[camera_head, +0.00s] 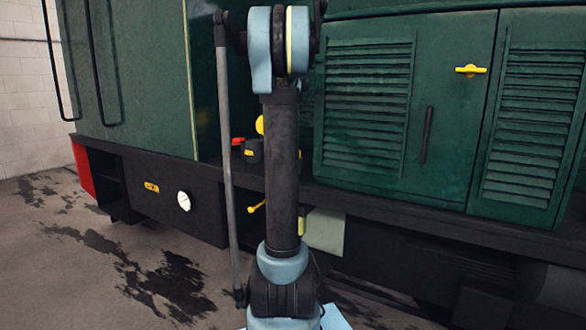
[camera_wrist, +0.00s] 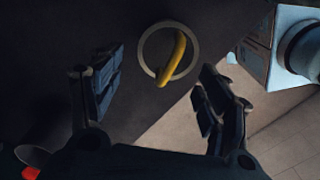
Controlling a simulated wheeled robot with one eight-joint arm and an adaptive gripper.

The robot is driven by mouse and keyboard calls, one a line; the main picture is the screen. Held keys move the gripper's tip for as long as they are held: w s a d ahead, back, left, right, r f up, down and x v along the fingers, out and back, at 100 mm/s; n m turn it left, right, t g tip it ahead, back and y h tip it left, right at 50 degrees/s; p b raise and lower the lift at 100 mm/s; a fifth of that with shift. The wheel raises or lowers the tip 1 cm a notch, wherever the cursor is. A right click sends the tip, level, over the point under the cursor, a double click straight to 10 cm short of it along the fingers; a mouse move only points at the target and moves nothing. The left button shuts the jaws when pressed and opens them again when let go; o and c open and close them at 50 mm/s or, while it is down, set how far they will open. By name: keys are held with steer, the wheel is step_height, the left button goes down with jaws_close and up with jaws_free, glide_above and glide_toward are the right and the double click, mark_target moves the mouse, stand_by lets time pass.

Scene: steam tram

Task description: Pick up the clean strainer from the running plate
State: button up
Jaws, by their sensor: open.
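In the wrist view, a round pale ring with a curved yellow handle across it, which looks like the strainer (camera_wrist: 178,58), lies on the dark running plate (camera_wrist: 110,22). My gripper (camera_wrist: 158,94) is open and empty. Its two dark fingers stand apart, left and right of the ring in the picture, with the ring beyond their tips. I cannot tell how far above it they are. In the head view the running plate (camera_head: 375,201) is the dark ledge along the green tram. My arm stands in front of part of it, and I cannot make out the strainer or gripper there.
Green louvred doors (camera_head: 365,110) rise behind the plate, one with a yellow latch (camera_head: 470,70). A white gauge (camera_head: 184,201) is on the side below. Floor at left is open, with dark stains.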

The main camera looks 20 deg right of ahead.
steer(key=shift+s+a+f, duration=0.1)
steer(key=shift+s+f, duration=0.05)
steer(key=shift+f, duration=2.9)
steer(key=shift+c, duration=0.2)
steer(key=c, duration=1.1)
